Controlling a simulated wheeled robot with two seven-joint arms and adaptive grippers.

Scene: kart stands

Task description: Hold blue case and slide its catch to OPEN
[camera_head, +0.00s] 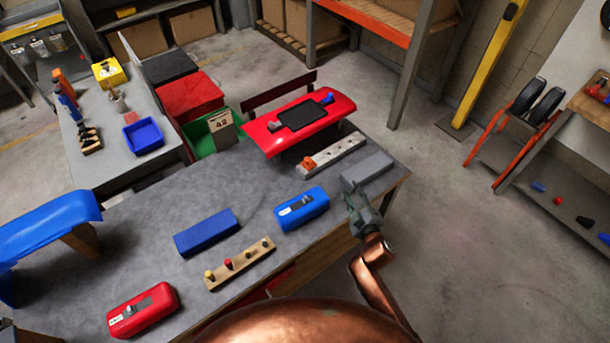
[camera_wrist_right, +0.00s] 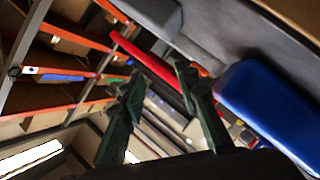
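The blue case (camera_head: 302,208) lies on the grey bench, with a pale label panel and a small dark catch on its top. What the label says is too small to read. My right gripper (camera_head: 351,194) is just right of the case, apart from it, near the bench's right end. In the right wrist view my right gripper (camera_wrist_right: 160,80) has its two dark fingers spread with nothing held between them. A large blue surface, which looks like the blue case (camera_wrist_right: 268,108), is at the right there.
A plain blue block (camera_head: 206,232), a wooden peg strip (camera_head: 240,262) and a red case (camera_head: 143,310) lie to the left. A grey block (camera_head: 368,172) and a pale strip with an orange part (camera_head: 335,152) lie behind my right gripper.

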